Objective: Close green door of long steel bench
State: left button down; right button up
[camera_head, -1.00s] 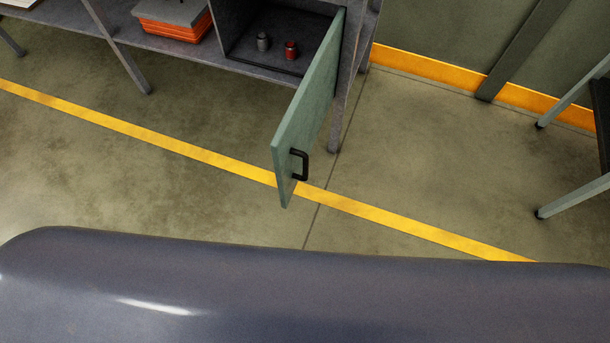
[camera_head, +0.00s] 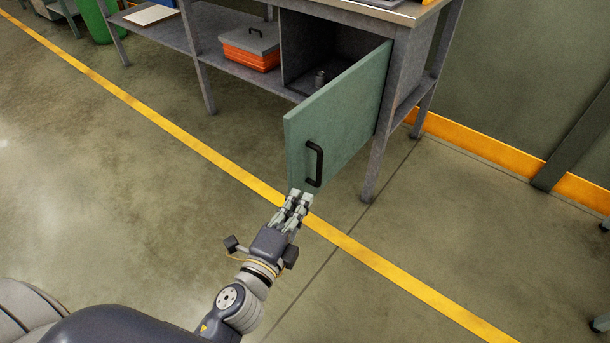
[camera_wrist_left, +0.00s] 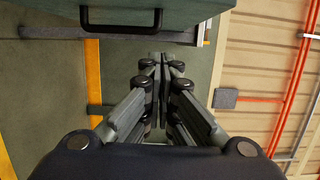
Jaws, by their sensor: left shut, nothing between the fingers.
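The green door (camera_head: 345,115) of the long steel bench (camera_head: 400,50) stands open, swung out from the cabinet with its hinge side at the right. Its black handle (camera_head: 314,164) is near the free left edge. My left gripper (camera_head: 301,196) is shut and empty, just below the door's lower free corner in the head view. I cannot tell whether it touches the door. In the left wrist view the shut fingertips (camera_wrist_left: 161,58) point toward the door (camera_wrist_left: 190,14), and the handle (camera_wrist_left: 121,26) shows at the top. My right gripper is not in view.
Inside the cabinet stands a small grey object (camera_head: 320,78), partly hidden by the door. An orange box with a grey lid (camera_head: 250,50) sits on the lower shelf. A bench leg (camera_head: 377,165) stands beside the door. The floor in front is clear, crossed by a yellow line (camera_head: 400,276).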

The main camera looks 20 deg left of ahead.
aim_at(301, 163)
pick_arm(q)
jog(key=w+a+p, duration=0.1)
jog(key=w+a, duration=0.1)
jog(key=w, duration=0.9)
jog(key=shift+a, duration=0.4)
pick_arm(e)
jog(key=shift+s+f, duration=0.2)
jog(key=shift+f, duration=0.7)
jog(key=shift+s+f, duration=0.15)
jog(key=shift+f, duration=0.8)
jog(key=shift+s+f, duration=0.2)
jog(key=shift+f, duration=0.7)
pick_arm(q)
jog(key=shift+w+a, duration=0.1)
jog(key=shift+a, duration=0.05)
